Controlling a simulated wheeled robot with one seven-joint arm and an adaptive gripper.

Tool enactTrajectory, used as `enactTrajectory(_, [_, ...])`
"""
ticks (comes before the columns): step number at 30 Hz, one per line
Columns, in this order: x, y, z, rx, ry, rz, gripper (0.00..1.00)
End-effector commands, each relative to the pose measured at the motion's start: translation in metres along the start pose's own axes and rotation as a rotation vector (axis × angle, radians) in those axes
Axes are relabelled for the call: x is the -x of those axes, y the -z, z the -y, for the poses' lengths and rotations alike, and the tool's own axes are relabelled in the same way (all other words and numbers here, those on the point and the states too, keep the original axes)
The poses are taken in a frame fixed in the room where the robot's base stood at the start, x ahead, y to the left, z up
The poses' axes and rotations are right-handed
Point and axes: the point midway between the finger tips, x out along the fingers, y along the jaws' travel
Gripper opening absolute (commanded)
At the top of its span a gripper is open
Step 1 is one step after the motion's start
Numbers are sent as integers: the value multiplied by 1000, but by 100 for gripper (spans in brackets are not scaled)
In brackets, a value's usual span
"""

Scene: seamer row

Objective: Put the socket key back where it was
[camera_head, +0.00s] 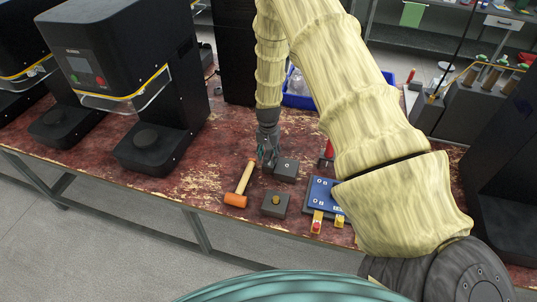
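My gripper (268,157) points down over the worn red bench top, just left of a dark grey block (286,170) with a small round mark on its top. Its fingers are small and dark here, and I cannot tell whether they are open or hold something. I cannot clearly make out the socket key.
A mallet (237,199) with an orange head lies left of the blocks. A blue panel (321,194) with red and yellow tags lies to the right. Black seamer machines (130,60) stand at left. A blue bin (296,101) is behind my arm. Bench is bare around (205,180) the mallet's left.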

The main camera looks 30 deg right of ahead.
Motion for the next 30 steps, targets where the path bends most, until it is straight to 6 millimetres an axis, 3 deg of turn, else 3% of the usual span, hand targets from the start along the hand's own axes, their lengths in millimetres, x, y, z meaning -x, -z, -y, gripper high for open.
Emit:
enactTrajectory(14, [15, 0, 0, 1, 1, -2, 44])
enactTrajectory(30, [79, 0, 1, 1, 1, -2, 44])
